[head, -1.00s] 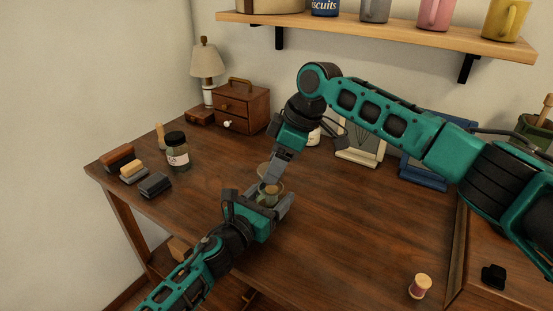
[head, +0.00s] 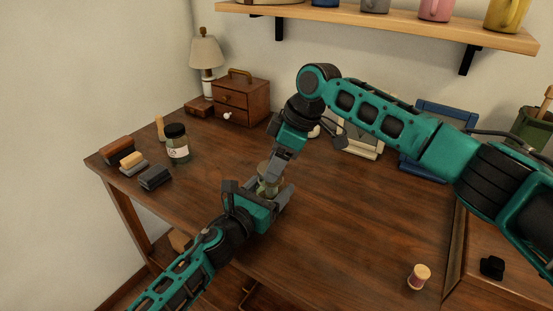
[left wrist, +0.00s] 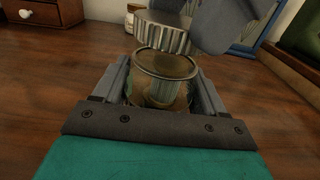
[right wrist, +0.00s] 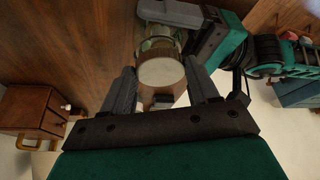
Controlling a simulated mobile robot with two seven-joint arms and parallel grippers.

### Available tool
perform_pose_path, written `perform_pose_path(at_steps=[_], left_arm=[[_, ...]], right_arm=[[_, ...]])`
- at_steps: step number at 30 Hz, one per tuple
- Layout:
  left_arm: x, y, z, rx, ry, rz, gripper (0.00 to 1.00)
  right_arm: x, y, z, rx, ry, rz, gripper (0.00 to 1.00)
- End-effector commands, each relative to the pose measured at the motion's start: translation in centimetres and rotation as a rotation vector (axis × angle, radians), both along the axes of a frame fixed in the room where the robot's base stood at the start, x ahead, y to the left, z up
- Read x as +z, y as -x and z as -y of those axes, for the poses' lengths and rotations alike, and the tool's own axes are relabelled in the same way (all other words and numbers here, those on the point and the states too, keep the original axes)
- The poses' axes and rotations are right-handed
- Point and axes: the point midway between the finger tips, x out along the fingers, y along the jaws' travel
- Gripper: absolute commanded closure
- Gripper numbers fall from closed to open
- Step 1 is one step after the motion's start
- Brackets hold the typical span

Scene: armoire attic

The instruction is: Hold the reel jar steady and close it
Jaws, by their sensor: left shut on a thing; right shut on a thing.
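The reel jar (left wrist: 165,90) is clear glass with a pale reel inside. It stands upright between the fingers of my left gripper (head: 266,197), which is shut on it. The ribbed metal lid (left wrist: 163,36) is in my right gripper (right wrist: 162,88), which is shut on it. In the left wrist view the lid is just above the jar's rim, slightly toward the far side, and does not look seated. In the right wrist view the lid's round top (right wrist: 160,74) covers part of the jar (right wrist: 160,44). In the head view the fingers partly hide both.
A black-lidded jar (head: 176,145) and several brushes or blocks (head: 132,160) stand at the table's left. A small drawer chest (head: 241,102) and a lamp (head: 206,65) are behind. A thread spool (head: 419,277) stands at front right. The table's middle front is clear.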

Motion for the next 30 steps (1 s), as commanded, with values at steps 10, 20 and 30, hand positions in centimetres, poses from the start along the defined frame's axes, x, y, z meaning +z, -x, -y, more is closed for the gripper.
perform_pose_path(at_steps=[10, 20, 30], left_arm=[[0.0, 0.0, 0.0, 0.0, 0.0, 0.0, 0.84], [0.0, 0.0, 0.0, 0.0, 0.0, 0.0, 0.84], [0.0, 0.0, 0.0, 0.0, -0.001, 0.0, 1.0]], right_arm=[[-0.2, 0.0, 0.0, 0.0, 0.0, 0.0, 0.69], [-0.9, 0.0, 0.0, 0.001, 0.0, 0.0, 0.69], [-1.2, 0.2, -0.1, -0.093, 0.005, -0.001, 0.69]])
